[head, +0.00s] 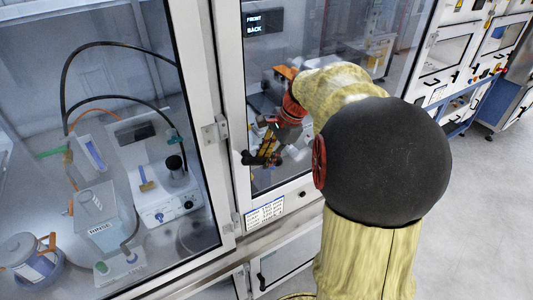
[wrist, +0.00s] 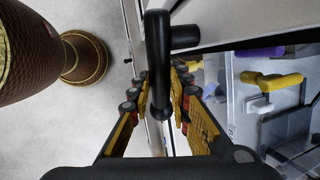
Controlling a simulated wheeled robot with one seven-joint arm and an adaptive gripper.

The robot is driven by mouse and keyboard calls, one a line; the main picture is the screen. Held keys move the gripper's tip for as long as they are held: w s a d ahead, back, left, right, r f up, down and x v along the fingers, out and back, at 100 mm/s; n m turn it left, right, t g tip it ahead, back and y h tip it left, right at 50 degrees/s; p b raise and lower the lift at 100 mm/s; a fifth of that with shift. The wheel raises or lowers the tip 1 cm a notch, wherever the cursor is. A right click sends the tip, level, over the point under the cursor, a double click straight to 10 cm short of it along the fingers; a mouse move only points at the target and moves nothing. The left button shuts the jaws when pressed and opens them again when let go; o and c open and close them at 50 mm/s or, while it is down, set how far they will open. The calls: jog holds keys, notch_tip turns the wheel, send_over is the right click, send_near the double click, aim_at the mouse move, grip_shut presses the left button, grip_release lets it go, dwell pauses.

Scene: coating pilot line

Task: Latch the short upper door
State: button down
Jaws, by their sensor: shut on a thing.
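The upper door (head: 230,75) is a glass pane in a white frame, right of the wide left glass door in the head view. A black handle (head: 250,158) sits on the left side of its frame. My gripper (head: 268,150) reaches it from the right, partly hidden by my arm. In the wrist view, the black handle (wrist: 159,60) runs between the fingers of my gripper (wrist: 160,90), which is shut on it. I cannot tell whether the door is fully closed or latched.
The wide left glass door (head: 185,60) covers bench equipment, bottles and hoses. A lower door with a black handle (head: 261,282) is below. A label plate (head: 265,212) and a dark knob (head: 303,194) are under the upper glass. The grey floor (head: 485,210) is open at right.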

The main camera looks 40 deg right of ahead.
jog(key=y, duration=0.1)
jog(key=f+t+y+p, duration=0.1)
jog(key=y, duration=0.1)
jog(key=shift+a+f+m+y, duration=0.15)
jog(key=shift+f+m+y, duration=0.15)
jog(key=y+p, duration=0.1)
jog(key=a+f+t+y, duration=0.1)
jog(key=y, duration=0.1)
jog(key=shift+w+f+m+p, duration=0.15)
jog(key=shift+m+p, duration=0.15)
jog(key=shift+p, duration=0.1)
jog(key=shift+w+a+f+m+t+y+p, duration=0.15)
jog(key=shift+a+f+t+y+p, duration=0.15)
jog(key=shift+y, duration=0.55)
jog(key=shift+a+f+m+t+y+p, duration=0.2)
jog(key=shift+a+t+y, duration=0.2)
jog(key=shift+y, duration=0.5)
jog(key=shift+w+a+f+m+t+y+p, duration=0.15)
jog(key=shift+a+f+t+y+p, duration=0.2)
jog(key=shift+y, duration=0.5)
jog(key=shift+r, duration=0.15)
jog(key=c, duration=1.7)
grip_release()
jog(key=shift+o, duration=0.3)
jog(key=v, duration=1.2)
